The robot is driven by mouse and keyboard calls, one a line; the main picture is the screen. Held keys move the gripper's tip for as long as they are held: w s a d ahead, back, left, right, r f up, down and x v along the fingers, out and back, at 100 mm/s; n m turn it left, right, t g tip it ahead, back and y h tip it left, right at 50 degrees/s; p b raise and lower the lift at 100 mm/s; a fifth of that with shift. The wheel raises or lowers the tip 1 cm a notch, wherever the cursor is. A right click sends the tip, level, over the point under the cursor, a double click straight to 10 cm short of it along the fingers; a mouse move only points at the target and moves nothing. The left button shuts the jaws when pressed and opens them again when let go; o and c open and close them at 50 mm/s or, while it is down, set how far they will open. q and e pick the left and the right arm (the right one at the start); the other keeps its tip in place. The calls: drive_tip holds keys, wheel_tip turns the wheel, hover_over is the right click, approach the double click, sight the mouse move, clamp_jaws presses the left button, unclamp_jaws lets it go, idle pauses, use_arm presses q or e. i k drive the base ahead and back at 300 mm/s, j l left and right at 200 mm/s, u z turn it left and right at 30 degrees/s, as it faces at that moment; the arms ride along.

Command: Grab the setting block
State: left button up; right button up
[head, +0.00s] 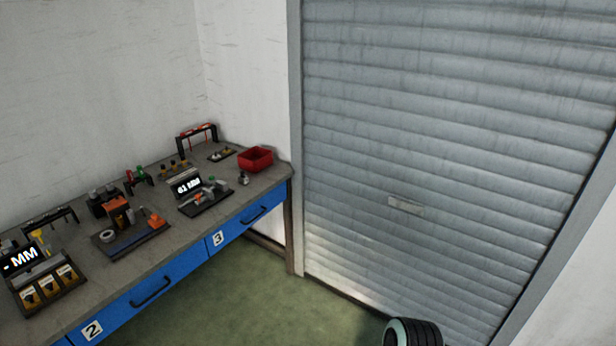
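No object in the head view can be made out for certain as the setting block. A small dark piece with a pale top (243,179) stands near the bench's front right edge, beside the red bin. A dark fixture (205,203) with a lit display reading "61 MM" and grey and green parts stands left of it. Several small yellow-brown pieces (174,167) stand in a row behind that display. Neither of my grippers is in view.
The grey workbench (170,257) runs along the left wall, with blue drawers (150,290) beneath. An orange-and-blue fixture (130,238) and a yellow-bin station (45,282) stand on it. A red bin (256,158) sits at its far right.

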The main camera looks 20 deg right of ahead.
sight(244, 180)
drive_tip(key=z, duration=0.25)
drive_tip(key=u, duration=0.45)
drive_tip(key=i+l+u, duration=0.15)
drive_tip(key=u, duration=0.25)
drive_tip(key=l+u, duration=0.25)
drive_tip(key=u, duration=0.2)
drive_tip(key=i+l+u, duration=0.15)
drive_tip(key=u, duration=0.25)
drive_tip(key=l+u, duration=0.25)
drive_tip(key=l, duration=0.3)
drive_tip(key=l+u, duration=0.3)
drive_tip(key=l, duration=0.3)
drive_tip(key=l+u, duration=0.1)
drive_tip(key=l, duration=0.45)
drive_tip(key=k+l+u, duration=0.1)
drive_tip(key=l, duration=0.45)
